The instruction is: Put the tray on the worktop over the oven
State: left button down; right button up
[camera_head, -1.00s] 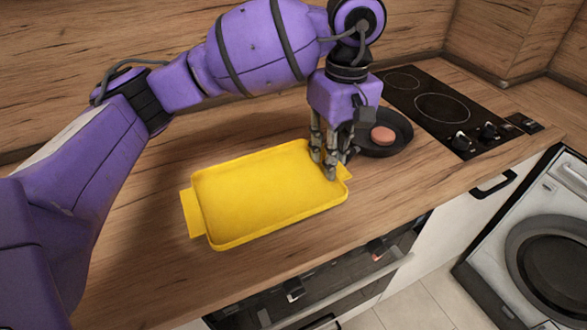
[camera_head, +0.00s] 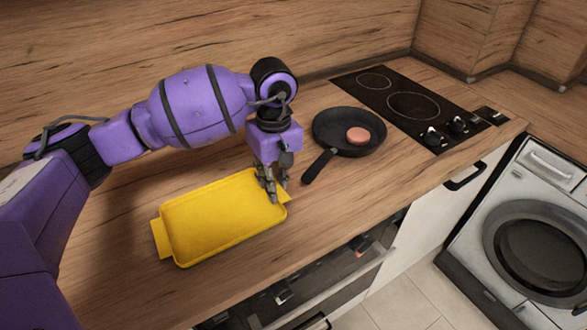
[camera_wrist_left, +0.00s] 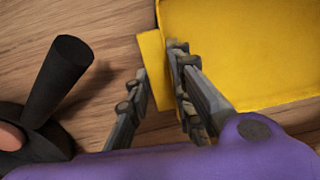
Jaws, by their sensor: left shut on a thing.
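The yellow tray (camera_head: 221,219) is shallow, with a raised rim and a tab at each end. It sits on the wooden worktop (camera_head: 110,280), near the front edge and above the oven (camera_head: 335,275); I cannot tell whether it touches the surface all along. My left gripper (camera_head: 273,196) comes from above and is shut on the tray's right end. In the left wrist view its fingers (camera_wrist_left: 158,65) stand on either side of the tab (camera_wrist_left: 154,72) at the rim of the tray (camera_wrist_left: 240,50). My right gripper is not in view.
A black pan (camera_head: 335,145) with a pinkish round piece (camera_head: 358,135) lies right of the tray, its handle pointing towards my gripper. Behind it is the black hob (camera_head: 405,100). A washing machine (camera_head: 540,235) stands at the right. A wooden splashback (camera_head: 200,35) rises behind.

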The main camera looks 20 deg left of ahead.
pick_arm(q)
jog(key=c, duration=1.6)
grip_release()
jog(key=shift+o, duration=0.2)
notch_tip(320, 180, up, 12)
jog(key=shift+w+d, duration=0.15)
